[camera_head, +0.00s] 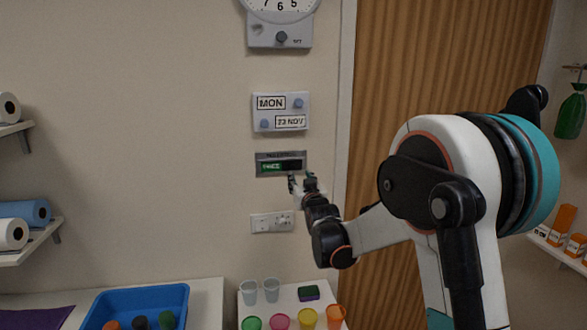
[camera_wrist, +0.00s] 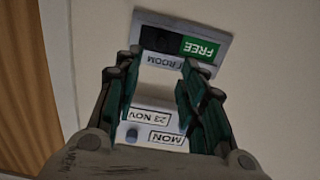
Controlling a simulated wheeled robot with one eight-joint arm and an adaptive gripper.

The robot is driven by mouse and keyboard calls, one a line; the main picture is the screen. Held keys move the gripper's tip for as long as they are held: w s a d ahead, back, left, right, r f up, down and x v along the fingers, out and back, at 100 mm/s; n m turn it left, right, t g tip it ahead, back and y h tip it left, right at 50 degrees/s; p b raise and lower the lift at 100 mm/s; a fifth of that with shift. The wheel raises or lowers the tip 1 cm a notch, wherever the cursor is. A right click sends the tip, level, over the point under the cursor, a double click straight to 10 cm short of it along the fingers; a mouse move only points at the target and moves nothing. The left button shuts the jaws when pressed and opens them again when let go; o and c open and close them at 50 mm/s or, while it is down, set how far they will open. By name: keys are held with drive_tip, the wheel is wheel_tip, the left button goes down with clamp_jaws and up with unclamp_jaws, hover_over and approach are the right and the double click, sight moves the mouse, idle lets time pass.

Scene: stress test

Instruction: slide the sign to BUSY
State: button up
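The sliding sign (camera_head: 261,170) is a grey plate on the wall below the calendar. It shows a green FREE field (camera_head: 271,167) on its left and a dark part on its right. My gripper (camera_head: 302,180) is just below the sign's right half. In the wrist view my gripper (camera_wrist: 160,68) is open, with nothing between its fingers. Contact with the sign cannot be told.
The calendar panel (camera_head: 280,112) with knobs is above the sign and a switch plate (camera_head: 272,222) is below. A wooden door (camera_head: 400,80) stands to the right.

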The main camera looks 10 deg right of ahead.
sight(294, 168)
drive_tip(key=w, duration=1.1)
drive_tip(key=shift+s, duration=0.1)
clamp_jaws()
